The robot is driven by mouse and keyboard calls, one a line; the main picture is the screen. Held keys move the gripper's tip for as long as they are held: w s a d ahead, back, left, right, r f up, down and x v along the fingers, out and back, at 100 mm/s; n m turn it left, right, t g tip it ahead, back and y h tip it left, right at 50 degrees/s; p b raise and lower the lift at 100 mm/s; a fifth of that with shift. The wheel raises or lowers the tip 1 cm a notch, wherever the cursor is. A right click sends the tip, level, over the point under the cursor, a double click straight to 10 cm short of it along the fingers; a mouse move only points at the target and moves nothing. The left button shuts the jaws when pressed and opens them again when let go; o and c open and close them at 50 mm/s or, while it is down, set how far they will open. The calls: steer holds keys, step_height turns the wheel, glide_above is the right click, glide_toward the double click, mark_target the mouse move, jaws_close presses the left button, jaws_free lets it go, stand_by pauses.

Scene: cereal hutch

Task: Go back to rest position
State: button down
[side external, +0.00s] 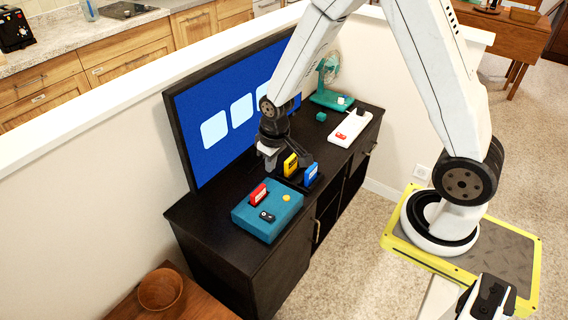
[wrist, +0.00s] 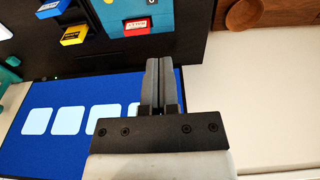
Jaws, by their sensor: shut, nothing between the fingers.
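My gripper (side external: 270,160) is shut and empty, above the black cabinet (side external: 205,222) and close in front of the TV screen (side external: 190,105). In the wrist view my gripper's fingers (wrist: 157,66) are together with nothing between them. A red cartridge (side external: 258,193) stands upright in the teal console (side external: 247,222), apart from the fingers. A yellow cartridge (side external: 290,165) and a blue cartridge (side external: 311,174) stand in a dark holder to the right of the console.
A white console (side external: 345,131) with a red piece on it and a teal fan (side external: 326,82) stand at the cabinet's far right. A low white wall (side external: 80,130) runs behind the TV. A wooden bowl (side external: 160,289) sits on a table at the front left.

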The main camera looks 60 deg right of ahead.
steer(key=s+a+r+t, duration=0.1)
steer(key=s+r, duration=0.7)
steer(key=s, duration=0.2)
steer(key=shift+s+a, duration=0.25)
steer(key=shift+a, duration=0.05)
